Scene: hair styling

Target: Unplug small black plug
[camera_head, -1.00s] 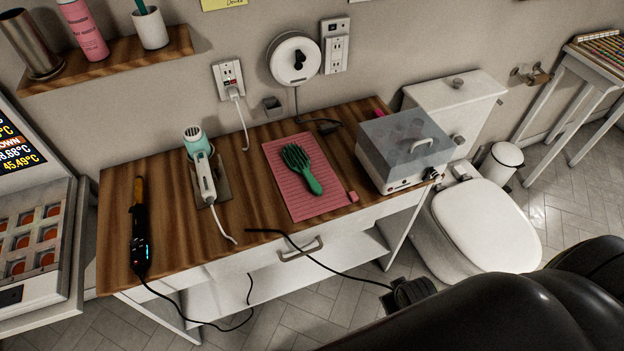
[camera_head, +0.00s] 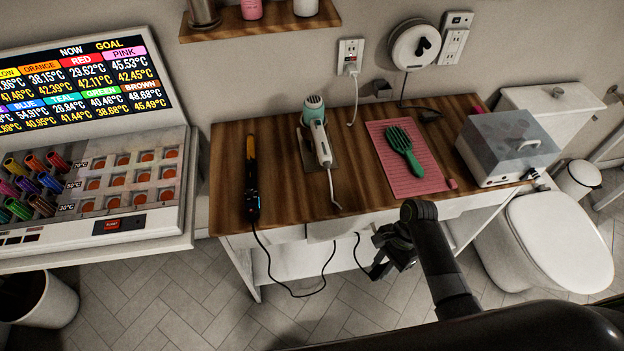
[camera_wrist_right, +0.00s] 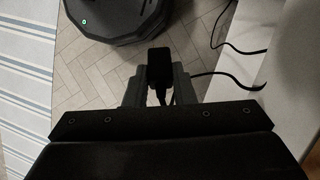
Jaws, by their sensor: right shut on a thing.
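My right gripper (camera_head: 380,266) hangs over the floor in front of the wooden table's front edge. In the right wrist view, my right gripper (camera_wrist_right: 160,82) is shut on a small black plug (camera_wrist_right: 159,65) with a black cord. The plug is clear of any socket there. In the head view the plug is not clearly visible against the dark gripper. A black styling wand (camera_head: 251,180) lies on the table's left part, and its black cord (camera_head: 268,262) drops over the front edge and loops near the floor. My left gripper is not in view.
A wall outlet (camera_head: 350,58) holds a white plug. A round white reel (camera_head: 414,46) and another outlet panel (camera_head: 455,36) are right of it. The table (camera_head: 225,180) carries a hair dryer (camera_head: 318,135), a green brush (camera_head: 403,150) on a pink mat (camera_head: 385,180), and a lidded box (camera_head: 508,150).

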